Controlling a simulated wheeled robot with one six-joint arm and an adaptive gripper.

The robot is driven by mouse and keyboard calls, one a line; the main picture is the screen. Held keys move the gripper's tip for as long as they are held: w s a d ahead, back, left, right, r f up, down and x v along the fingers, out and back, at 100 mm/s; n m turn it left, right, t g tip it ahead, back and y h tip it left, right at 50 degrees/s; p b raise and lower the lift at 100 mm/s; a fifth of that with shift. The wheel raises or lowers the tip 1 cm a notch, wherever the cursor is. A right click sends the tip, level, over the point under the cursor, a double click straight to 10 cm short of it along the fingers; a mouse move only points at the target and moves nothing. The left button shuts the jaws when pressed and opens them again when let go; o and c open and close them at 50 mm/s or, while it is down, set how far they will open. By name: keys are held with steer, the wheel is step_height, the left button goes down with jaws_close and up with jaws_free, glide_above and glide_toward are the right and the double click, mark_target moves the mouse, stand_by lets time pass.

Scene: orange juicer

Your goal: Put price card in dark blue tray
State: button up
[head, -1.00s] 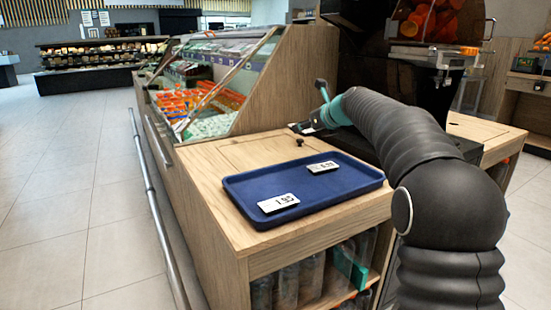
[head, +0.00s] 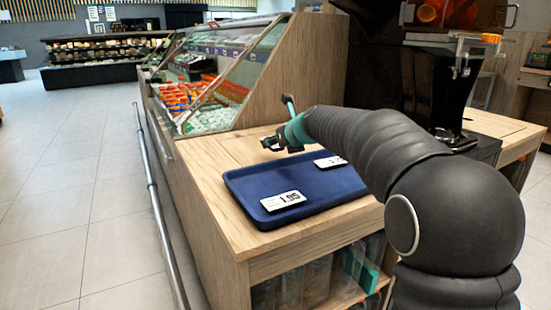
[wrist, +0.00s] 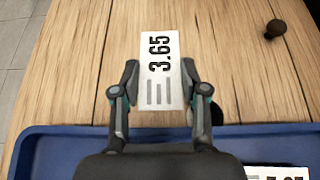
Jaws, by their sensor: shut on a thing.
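The dark blue tray (head: 245,187) lies on the wooden counter. Its back edge also crosses the bottom of the wrist view (wrist: 50,150). A white price card marked 1.95 (head: 283,200) lies in the tray's front left part. A second card (head: 329,161) lies further back in the tray, partly hidden by my arm. My gripper (head: 270,143) is just behind the tray's back edge. In the wrist view my gripper (wrist: 160,82) is shut on a price card marked 3.65 (wrist: 159,62), which shows over bare wood. The held card is not clear in the head view.
A small dark knob (wrist: 275,29) stands on the counter beyond the gripper, to the right in the wrist view. The glass display case (head: 225,95) rises behind. A black juicer (head: 440,90) stands at right. The tray's middle looks bare.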

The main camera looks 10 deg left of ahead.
steer(key=shift+f+b, duration=1)
steer(key=shift+f, duration=1)
steer(key=shift+f, duration=0.15)
steer(key=o, duration=0.6)
steer(key=shift+f, duration=0.1)
steer(key=o, duration=0.5)
steer(key=shift+c, duration=0.2)
